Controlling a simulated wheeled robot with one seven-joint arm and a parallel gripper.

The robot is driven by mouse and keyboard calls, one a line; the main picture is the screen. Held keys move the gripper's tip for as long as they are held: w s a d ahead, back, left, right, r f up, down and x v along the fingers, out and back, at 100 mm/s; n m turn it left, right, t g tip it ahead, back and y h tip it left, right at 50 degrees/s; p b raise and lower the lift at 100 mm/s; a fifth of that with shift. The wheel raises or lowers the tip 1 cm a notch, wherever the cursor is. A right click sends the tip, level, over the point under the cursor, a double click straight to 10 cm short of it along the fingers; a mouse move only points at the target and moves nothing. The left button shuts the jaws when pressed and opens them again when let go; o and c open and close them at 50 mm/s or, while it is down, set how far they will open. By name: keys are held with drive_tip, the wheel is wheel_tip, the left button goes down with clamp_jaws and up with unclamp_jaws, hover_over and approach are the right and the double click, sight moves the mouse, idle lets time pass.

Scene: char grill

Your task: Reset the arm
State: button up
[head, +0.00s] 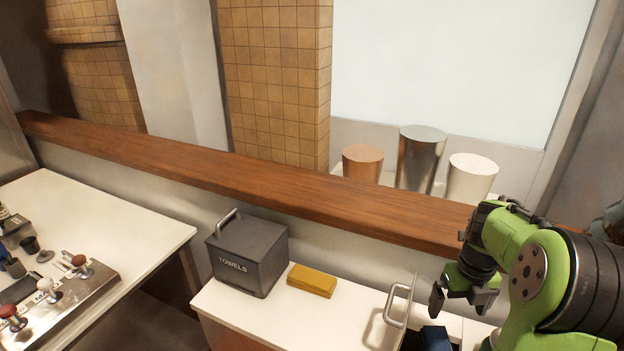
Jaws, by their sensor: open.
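My arm is at the right edge of the head view, green and black, bent over the right end of the white counter. My gripper (462,303) hangs at the lower right, its black fingers apart and pointing down. I see nothing between the fingers. It is beside a metal handle and above a dark blue object (435,338) that is partly cut off by the bottom edge.
The white counter (235,305) holds a dark box labelled TOWELS (247,255) and a yellow block (311,280). An upright metal handle (398,305) stands close left of my gripper. A wooden ledge (250,183) runs behind. A control panel (60,310) is at left.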

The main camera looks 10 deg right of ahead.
drive_tip(key=s+a+r+n+t+h, duration=0.1)
drive_tip(key=s+a+r+n, duration=0.1)
drive_tip(key=a+r+n, duration=0.45)
drive_tip(key=s+a+r+n+t+h, duration=0.1)
drive_tip(key=s+a+r+n, duration=0.2)
drive_tip(key=a+n, duration=0.6)
drive_tip(key=s+a+n+t+y, duration=0.1)
drive_tip(key=s+a+n, duration=0.2)
drive_tip(key=n, duration=0.8)
drive_tip(key=s+a+r+n+t+y, duration=0.1)
drive_tip(key=s+a+n+t, duration=0.1)
drive_tip(key=s+a+n, duration=0.2)
drive_tip(key=s+n, duration=0.3)
drive_tip(key=n, duration=0.4)
drive_tip(key=shift+s+a+r+t, duration=0.15)
drive_tip(key=shift+s+r+t, duration=0.15)
drive_tip(key=shift+s, duration=0.1)
drive_tip(key=shift+n, duration=0.25)
